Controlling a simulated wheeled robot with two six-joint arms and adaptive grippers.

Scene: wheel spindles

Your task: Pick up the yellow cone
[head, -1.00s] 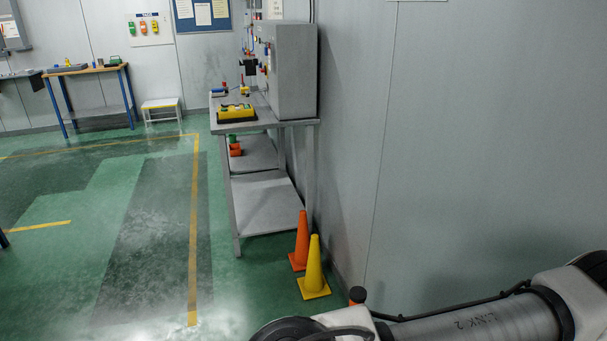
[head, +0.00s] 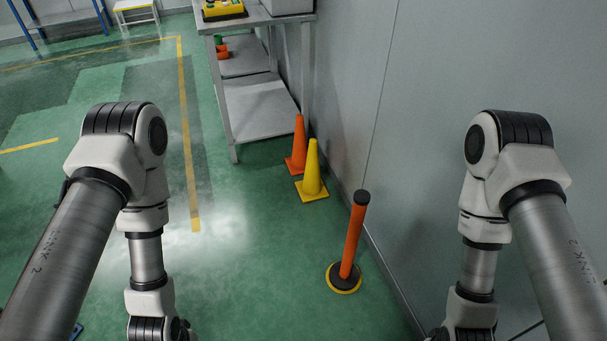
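The yellow cone (head: 313,172) stands upright on the green floor, near the wall and the front right corner of a grey metal table. An orange cone (head: 298,146) stands just behind it and to its left, partly covered by it. Both of my arms reach into the lower part of the head view, one at each side, well short of the cone. My grippers are below the frame's lower edge and out of sight.
An orange post (head: 353,238) with a round black-and-yellow base stands nearer, right of the yellow cone. The grey table (head: 258,106) is behind the cones. A grey wall (head: 450,80) runs along the right. The floor (head: 240,270) in front is open.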

